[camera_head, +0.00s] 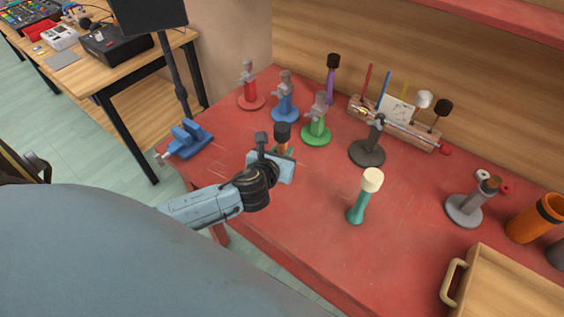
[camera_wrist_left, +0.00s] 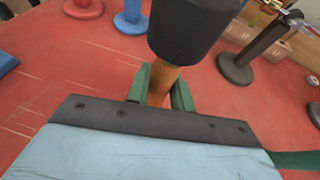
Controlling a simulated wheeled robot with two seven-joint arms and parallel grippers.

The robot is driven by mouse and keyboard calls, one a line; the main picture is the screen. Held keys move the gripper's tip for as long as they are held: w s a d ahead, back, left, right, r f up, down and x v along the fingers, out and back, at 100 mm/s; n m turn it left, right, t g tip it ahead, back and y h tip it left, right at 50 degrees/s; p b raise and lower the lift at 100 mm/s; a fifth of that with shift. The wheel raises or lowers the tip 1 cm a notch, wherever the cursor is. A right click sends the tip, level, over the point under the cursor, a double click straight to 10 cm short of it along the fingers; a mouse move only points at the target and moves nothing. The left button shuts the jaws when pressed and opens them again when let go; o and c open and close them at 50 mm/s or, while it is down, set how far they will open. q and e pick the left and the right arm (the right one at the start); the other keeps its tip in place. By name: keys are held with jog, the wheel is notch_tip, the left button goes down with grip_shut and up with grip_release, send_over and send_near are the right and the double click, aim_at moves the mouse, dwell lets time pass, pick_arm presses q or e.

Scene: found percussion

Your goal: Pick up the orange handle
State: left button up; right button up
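The orange handle (camera_head: 284,150) carries a black cylindrical head (camera_head: 282,131) and stands roughly upright near the left front part of the red table. In the left wrist view, the orange handle (camera_wrist_left: 160,86) shows below its large black head (camera_wrist_left: 190,28). My left gripper (camera_wrist_left: 163,92) has one green finger on each side of the handle, close against it with no clear gap. In the head view, my left gripper (camera_head: 276,162) covers the lower handle, so its bottom end is hidden. My right gripper is in neither view.
A green stand (camera_head: 316,132), a blue stand (camera_head: 285,110) and a red stand (camera_head: 250,98) are behind the gripper. A blue vise (camera_head: 187,139) is left. A teal-handled mallet (camera_head: 357,209) stands right. A wooden tray (camera_head: 492,262) is front right. The table between gripper and mallet is clear.

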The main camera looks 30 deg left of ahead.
pick_arm(q)
grip_shut()
jog(key=shift+r, duration=0.1)
